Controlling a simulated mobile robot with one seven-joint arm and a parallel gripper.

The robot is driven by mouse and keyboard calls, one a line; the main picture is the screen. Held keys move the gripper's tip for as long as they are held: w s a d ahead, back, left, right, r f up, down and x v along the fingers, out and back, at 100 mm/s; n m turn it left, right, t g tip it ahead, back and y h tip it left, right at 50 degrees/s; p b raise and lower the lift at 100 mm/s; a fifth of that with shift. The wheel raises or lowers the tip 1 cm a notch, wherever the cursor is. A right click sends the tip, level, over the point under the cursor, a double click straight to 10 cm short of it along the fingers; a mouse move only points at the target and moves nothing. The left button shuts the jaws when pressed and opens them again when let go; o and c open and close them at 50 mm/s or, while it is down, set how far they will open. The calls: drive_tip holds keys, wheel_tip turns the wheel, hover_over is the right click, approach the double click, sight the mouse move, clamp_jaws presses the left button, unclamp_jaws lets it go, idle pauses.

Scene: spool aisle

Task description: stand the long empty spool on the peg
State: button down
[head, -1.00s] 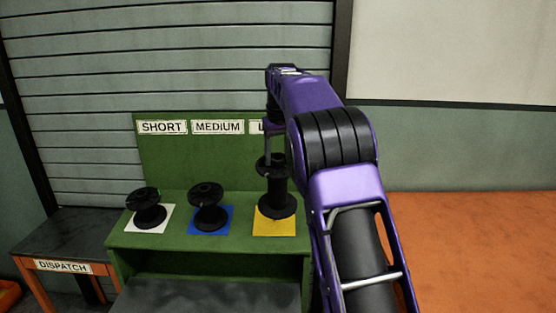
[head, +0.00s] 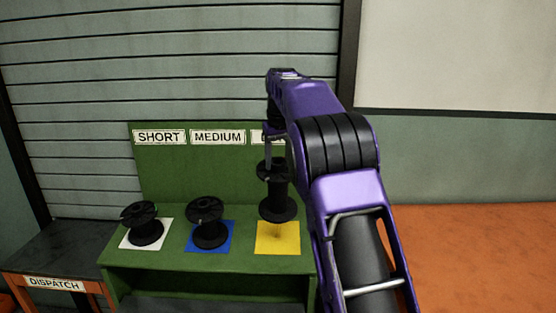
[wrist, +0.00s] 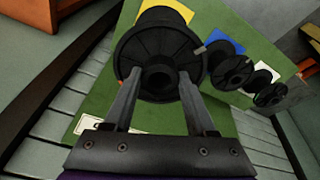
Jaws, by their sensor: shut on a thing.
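The long black spool (head: 277,190) hangs upright over the yellow square at the right of the green stand, with a gap beneath its lower flange. My gripper (head: 270,160) is shut on its upper end. In the wrist view the spool's round flange (wrist: 157,48) fills the middle, with my gripper's fingers (wrist: 160,80) on either side of the hub. The arm partly hides the sign above this spool.
A short spool (head: 143,223) stands on a white square and a medium spool (head: 208,225) on a blue square, left of the yellow square (head: 290,240). A dark-topped dispatch table (head: 60,245) is at the left. The green stand's back panel (head: 190,170) rises behind.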

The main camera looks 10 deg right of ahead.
drive_tip(key=shift+s+b+x, duration=0.15)
drive_tip(key=shift+b+x, duration=0.35)
drive_tip(key=shift+x, duration=0.9)
drive_tip(key=shift+s+b+x, duration=0.1)
drive_tip(key=shift+b+x, duration=0.35)
drive_tip(key=shift+x, duration=0.95)
drive_tip(key=shift+p, duration=0.95)
drive_tip(key=s+b+x, duration=0.1)
drive_tip(key=b+x, duration=0.1)
drive_tip(key=x, duration=0.5)
drive_tip(key=shift+f, duration=0.25)
idle(1.7)
drive_tip(key=shift+c, duration=0.7)
unclamp_jaws()
drive_tip(key=shift+d, duration=0.1)
wheel_tip(320, 180, up, 17)
drive_tip(key=p, duration=0.2)
hover_over(278, 175)
drive_tip(key=shift+s+d+f, duration=0.15)
drive_tip(key=shift+s+d, duration=0.1)
drive_tip(key=shift+d, duration=0.1)
